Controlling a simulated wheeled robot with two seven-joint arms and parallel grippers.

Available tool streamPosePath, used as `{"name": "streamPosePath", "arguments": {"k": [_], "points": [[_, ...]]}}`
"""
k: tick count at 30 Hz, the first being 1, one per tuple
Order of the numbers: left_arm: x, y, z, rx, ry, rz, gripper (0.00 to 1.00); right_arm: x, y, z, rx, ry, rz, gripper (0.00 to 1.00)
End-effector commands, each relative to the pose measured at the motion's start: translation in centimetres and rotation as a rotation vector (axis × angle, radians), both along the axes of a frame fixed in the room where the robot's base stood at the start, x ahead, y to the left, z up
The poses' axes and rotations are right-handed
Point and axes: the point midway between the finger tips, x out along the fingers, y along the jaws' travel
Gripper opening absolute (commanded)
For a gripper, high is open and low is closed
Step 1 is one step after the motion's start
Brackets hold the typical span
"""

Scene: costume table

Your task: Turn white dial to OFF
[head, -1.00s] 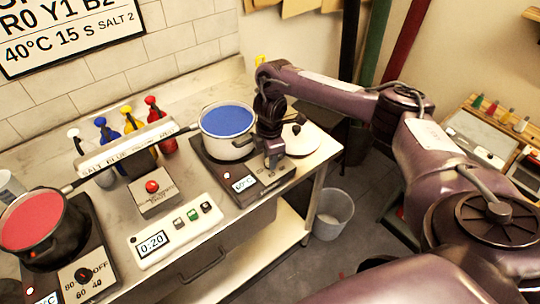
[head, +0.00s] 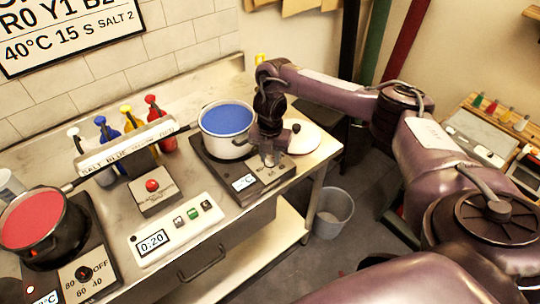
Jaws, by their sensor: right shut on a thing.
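The right hot plate (head: 215,167) carries a white pot (head: 241,145) of blue liquid. A small display (head: 243,183) and printed temperature marks show on its front. My right gripper (head: 269,160) points down at the control panel beside the pot, shut on the white dial. The gripper hides the dial, so I cannot read its setting. My left gripper is not in view.
The left hot plate has a black pot (head: 68,240) of red liquid and a black dial (head: 82,272). A red-button box (head: 153,195), a timer (head: 152,243) and several coloured bottles stand between. A white lid (head: 303,140) lies right of my gripper.

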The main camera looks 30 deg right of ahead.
Motion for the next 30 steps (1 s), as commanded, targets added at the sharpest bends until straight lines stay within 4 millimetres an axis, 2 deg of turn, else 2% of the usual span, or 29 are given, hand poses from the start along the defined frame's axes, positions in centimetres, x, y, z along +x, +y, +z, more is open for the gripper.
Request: {"name": "streamPosePath", "arguments": {"k": [10,27,28,30], "points": [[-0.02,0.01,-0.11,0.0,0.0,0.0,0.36,0.13,0.0,0.15,0.001,-0.004,0.149,0.06],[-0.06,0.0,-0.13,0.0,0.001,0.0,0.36,0.14,-0.01,0.18,0.001,-0.004,0.178,0.06],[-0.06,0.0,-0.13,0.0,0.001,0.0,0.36,0.14,-0.01,0.18,0.001,-0.004,0.178,0.31],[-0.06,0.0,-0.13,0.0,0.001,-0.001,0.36,0.13,-0.02,0.16,0.0,-0.004,0.178,0.4]]}}
